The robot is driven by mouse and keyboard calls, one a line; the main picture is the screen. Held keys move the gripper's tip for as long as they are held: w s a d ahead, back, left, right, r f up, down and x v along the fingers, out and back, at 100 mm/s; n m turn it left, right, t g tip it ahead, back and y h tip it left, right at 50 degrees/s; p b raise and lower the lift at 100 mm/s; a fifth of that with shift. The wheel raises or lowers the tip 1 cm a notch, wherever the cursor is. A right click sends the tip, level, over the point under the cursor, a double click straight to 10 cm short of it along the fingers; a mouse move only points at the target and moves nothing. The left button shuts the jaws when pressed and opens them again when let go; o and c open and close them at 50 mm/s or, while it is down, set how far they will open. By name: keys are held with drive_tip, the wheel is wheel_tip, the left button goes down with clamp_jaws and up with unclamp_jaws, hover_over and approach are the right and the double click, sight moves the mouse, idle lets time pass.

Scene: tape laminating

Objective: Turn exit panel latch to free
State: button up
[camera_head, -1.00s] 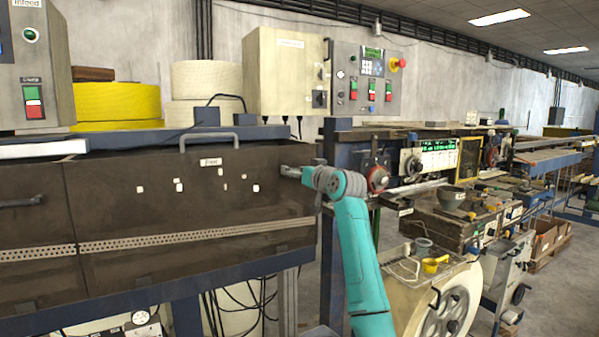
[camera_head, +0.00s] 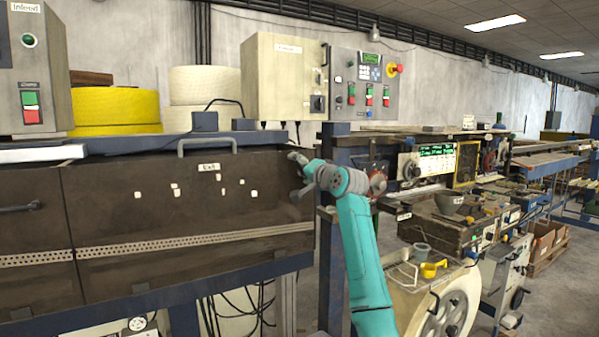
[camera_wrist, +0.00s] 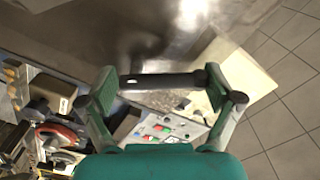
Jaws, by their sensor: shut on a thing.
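The exit panel (camera_head: 120,215) is the large brown panel with a small white label (camera_head: 209,167) and a grey bar handle (camera_head: 207,142) on its top edge. My gripper (camera_head: 296,173) is at the panel's upper right corner, with its fingers spread one above the other. In the wrist view my gripper (camera_wrist: 160,84) has a dark bar-shaped latch (camera_wrist: 165,81) spanning between its two finger pads, and it is shut on this latch. In the head view the latch is hard to make out behind the fingers.
A blue post (camera_head: 333,230) stands just right of the panel, close to my arm. A control box (camera_head: 283,78) sits above. A cream reel (camera_head: 440,305) and a grey machine stand at the lower right. Grey floor shows between the machines.

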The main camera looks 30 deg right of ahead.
drive_tip(key=m, duration=0.3)
drive_tip(key=shift+d+r+m, duration=0.1)
drive_tip(key=shift+d+m, duration=0.2)
drive_tip(key=shift+d, duration=0.05)
drive_tip(key=shift+d+m, duration=0.2)
drive_tip(key=shift+m, duration=0.6)
drive_tip(key=shift+d+m, duration=0.15)
drive_tip(key=shift+m, duration=0.65)
drive_tip(key=o, duration=0.8)
drive_tip(key=shift+o, duration=0.2)
drive_tip(key=s, duration=1.2)
